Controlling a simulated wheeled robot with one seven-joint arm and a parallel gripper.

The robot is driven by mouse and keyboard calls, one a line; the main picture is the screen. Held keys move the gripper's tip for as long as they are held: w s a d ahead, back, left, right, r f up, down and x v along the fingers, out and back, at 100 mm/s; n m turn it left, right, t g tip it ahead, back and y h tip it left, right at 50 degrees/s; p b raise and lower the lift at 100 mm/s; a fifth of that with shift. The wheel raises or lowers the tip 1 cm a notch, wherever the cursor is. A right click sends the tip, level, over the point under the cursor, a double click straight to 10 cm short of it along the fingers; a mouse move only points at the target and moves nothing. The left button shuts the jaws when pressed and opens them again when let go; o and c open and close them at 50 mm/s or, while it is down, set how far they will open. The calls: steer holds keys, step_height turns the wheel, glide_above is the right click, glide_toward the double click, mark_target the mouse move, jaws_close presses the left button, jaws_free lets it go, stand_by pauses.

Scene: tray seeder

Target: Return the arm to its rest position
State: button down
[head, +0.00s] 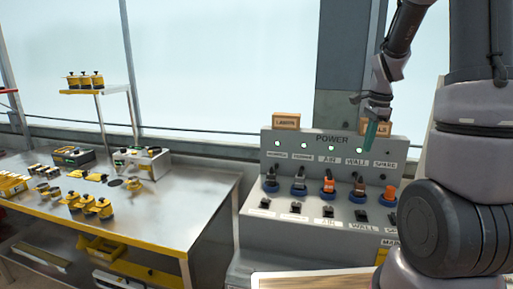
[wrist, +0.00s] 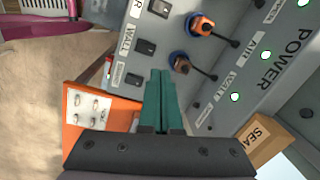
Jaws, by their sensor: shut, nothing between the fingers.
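My gripper (head: 370,135) hangs in front of the upper right part of the grey power panel (head: 285,217) in the head view. Its green fingers also show in the wrist view (wrist: 160,78), closed together and with nothing between them. The fingers appear apart from the panel's plugs and switches. My arm comes down from the top right in the head view and hides a strip of the window behind it.
The panel has several plugs, switches and lit lamps; an orange plug (head: 329,186) is among them. An orange card (wrist: 92,115) shows in the wrist view. A metal table (head: 170,205) with yellow parts stands left. A small box (head: 286,121) sits on the panel.

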steer(key=s+a+r+n+t, duration=0.3)
steer(key=s+a+r+n, duration=0.3)
steer(key=s+r, duration=0.2)
steer(key=s+a+r+n+t+y, duration=0.1)
steer(key=s+a+r+n+t, duration=0.1)
steer(key=s+a+r+n, duration=0.3)
steer(key=s+r+n, duration=0.2)
steer(key=s+r, duration=0.2)
steer(key=s, duration=0.1)
steer(key=shift+a+t, duration=0.35)
steer(key=shift+t, duration=0.05)
steer(key=c, duration=1.4)
jaws_free()
steer(key=shift+s+a+r, duration=0.15)
steer(key=shift+s, duration=0.2)
steer(key=o, duration=0.8)
steer(key=shift+s+a+n, duration=0.1)
steer(key=shift+s+n, duration=0.1)
steer(key=shift+n, duration=0.2)
steer(key=shift+o, duration=0.2)
steer(key=g+h, duration=0.2)
steer(key=g, duration=0.5)
glide_above(362, 211)
step_height(362, 211, down, 31)
steer(key=shift+n, duration=0.4)
step_height(362, 211, down, 10)
steer(key=shift+s+a, duration=0.1)
steer(key=shift+s, duration=0.05)
steer(key=shift+c, duration=0.3)
